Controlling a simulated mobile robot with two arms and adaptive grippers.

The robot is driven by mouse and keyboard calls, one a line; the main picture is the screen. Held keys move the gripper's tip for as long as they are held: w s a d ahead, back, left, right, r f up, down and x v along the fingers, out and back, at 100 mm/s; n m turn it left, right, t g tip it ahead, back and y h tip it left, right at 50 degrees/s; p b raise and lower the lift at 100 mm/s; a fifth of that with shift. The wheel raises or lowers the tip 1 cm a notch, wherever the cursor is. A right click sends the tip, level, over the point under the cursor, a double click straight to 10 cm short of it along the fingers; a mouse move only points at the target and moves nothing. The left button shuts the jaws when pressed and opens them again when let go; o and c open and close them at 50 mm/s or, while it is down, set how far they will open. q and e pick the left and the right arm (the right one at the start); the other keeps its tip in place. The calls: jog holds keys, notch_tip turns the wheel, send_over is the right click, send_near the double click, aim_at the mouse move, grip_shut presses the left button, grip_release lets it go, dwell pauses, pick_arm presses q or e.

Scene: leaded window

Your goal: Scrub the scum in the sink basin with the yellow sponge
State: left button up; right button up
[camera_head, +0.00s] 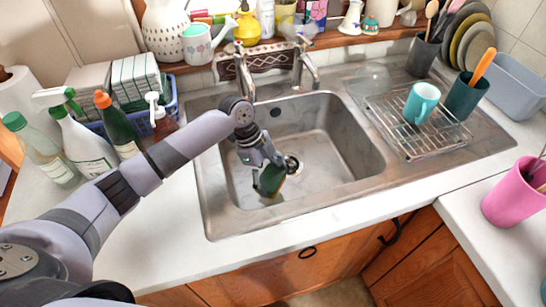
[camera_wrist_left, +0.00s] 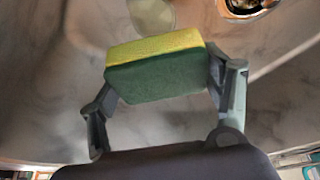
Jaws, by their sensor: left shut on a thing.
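My left gripper (camera_head: 267,169) reaches down into the steel sink basin (camera_head: 345,146). It is shut on the sponge (camera_head: 269,182), which shows its dark green side in the head view. In the left wrist view the sponge (camera_wrist_left: 155,72) has a yellow layer and a green layer, between the two fingers. A pale yellowish round patch (camera_wrist_left: 153,13) lies on the basin surface beyond the sponge; it looks like scum. I cannot tell whether the sponge touches the basin floor. My right gripper is not in view.
The drain (camera_head: 292,165) is just right of the sponge. Twin taps (camera_head: 305,68) stand behind the basin. A wire rack (camera_head: 412,125) with a teal mug (camera_head: 421,103) is on the right drainboard. Bottles (camera_head: 82,143) crowd the left counter. A pink cup (camera_head: 512,193) stands at right.

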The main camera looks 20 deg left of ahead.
aim_at(275, 201)
pick_arm(q)
jog(key=shift+d+f, duration=0.15)
jog(key=shift+f, duration=0.4)
jog(key=shift+f+b, duration=0.2)
jog(key=shift+b, duration=0.25)
jog(key=shift+s+a+f+b, duration=0.15)
jog(key=shift+a+f+b, duration=0.05)
jog(key=shift+f+b, duration=0.5)
notch_tip(275, 201, down, 4)
jog(key=b, duration=0.3)
jog(key=shift+r+b, duration=0.25)
jog(key=shift+b, duration=0.05)
jog(key=shift+f, duration=0.25)
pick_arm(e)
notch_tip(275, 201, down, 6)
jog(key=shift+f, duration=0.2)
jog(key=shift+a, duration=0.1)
pick_arm(q)
jog(key=shift+f+b, duration=0.45)
jog(key=shift+f, duration=0.15)
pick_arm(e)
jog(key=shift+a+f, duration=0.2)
